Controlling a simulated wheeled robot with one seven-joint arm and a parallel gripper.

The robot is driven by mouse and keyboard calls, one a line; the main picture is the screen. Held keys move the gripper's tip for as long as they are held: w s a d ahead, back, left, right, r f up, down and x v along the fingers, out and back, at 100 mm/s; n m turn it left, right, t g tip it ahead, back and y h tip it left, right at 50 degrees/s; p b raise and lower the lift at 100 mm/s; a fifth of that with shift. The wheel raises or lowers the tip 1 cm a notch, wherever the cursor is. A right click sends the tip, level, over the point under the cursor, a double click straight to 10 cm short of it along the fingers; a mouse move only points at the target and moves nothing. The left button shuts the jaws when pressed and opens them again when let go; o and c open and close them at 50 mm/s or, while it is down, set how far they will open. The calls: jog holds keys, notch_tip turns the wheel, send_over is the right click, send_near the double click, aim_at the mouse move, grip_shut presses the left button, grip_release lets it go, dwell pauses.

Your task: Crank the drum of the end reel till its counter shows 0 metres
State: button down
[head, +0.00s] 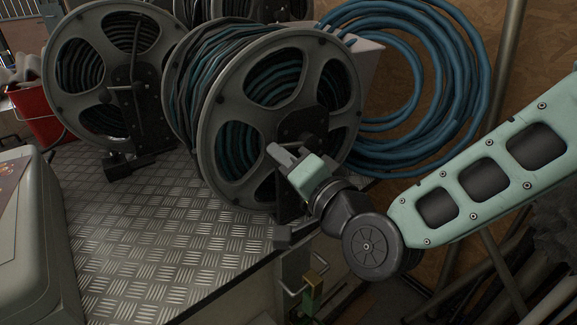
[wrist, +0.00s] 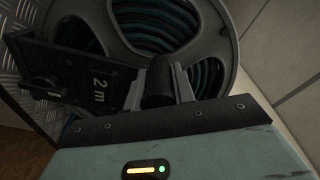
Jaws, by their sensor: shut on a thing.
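The end reel (head: 206,143) stands upright at the right of the row on the metal deck, with dark teal hose wound on its drum. Its grey spoked flange (wrist: 226,55) fills the top of the wrist view. My gripper (head: 282,156) is in front of the lower part of this flange. In the wrist view, my gripper (wrist: 157,92) is shut on the dark crank handle (wrist: 157,75), with one finger on each side. The black counter plate (wrist: 98,88) left of the handle reads "2 m". In the head view the handle is hidden by my gripper.
Another reel (head: 62,85) stands to the left. A big coil of blue hose (head: 440,140) hangs on the board wall behind. The tread-plate deck (head: 150,225) is clear in front. A red bucket (head: 38,112) is at far left, a grey case (head: 45,250) at front left.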

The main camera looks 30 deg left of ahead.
notch_tip(320, 180, up, 2)
jog(key=shift+m+p, duration=0.3)
jog(key=shift+m, duration=0.6)
jog(key=shift+w+d+r, duration=0.1)
jog(key=shift+w+r, duration=0.1)
jog(key=shift+r, duration=0.2)
jog(key=c, duration=1.2)
grip_release()
jog(key=shift+r, duration=0.1)
jog(key=shift+o, duration=0.2)
jog(key=shift+w+d, duration=0.1)
jog(key=shift+d, duration=0.05)
jog(key=shift+d, duration=0.1)
